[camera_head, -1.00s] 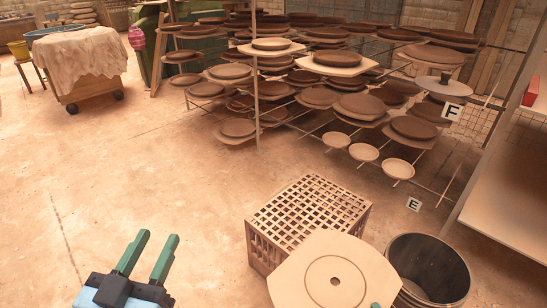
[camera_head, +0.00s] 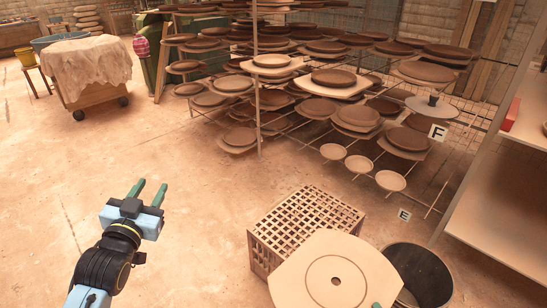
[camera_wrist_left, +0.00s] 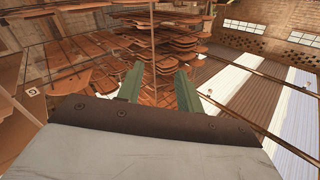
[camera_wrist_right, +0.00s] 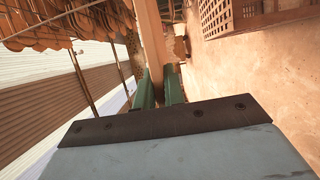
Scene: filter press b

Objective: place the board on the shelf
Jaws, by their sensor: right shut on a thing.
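The board (camera_head: 312,268) is a pale, flat slab with cut corners, a ring line and a small centre hole. It is at the bottom of the head view, in front of a slatted crate. My right gripper (camera_head: 376,305) shows only as a green tip at its lower right edge. In the right wrist view the fingers (camera_wrist_right: 158,88) are shut on the board, seen edge-on (camera_wrist_right: 152,38). The shelf is a thin-rod rack (camera_head: 259,90) carrying many boards and round clay plates. My left gripper (camera_head: 149,192) is open and empty, above the floor at left.
The slatted crate (camera_head: 286,226) and a dark round bin (camera_head: 418,270) stand just beyond the board. Labels F (camera_head: 438,132) and E (camera_head: 404,215) mark the rack's right part. A pale shelving unit (camera_head: 505,215) borders the right. Floor at left is clear up to a cloth-covered cart (camera_head: 82,68).

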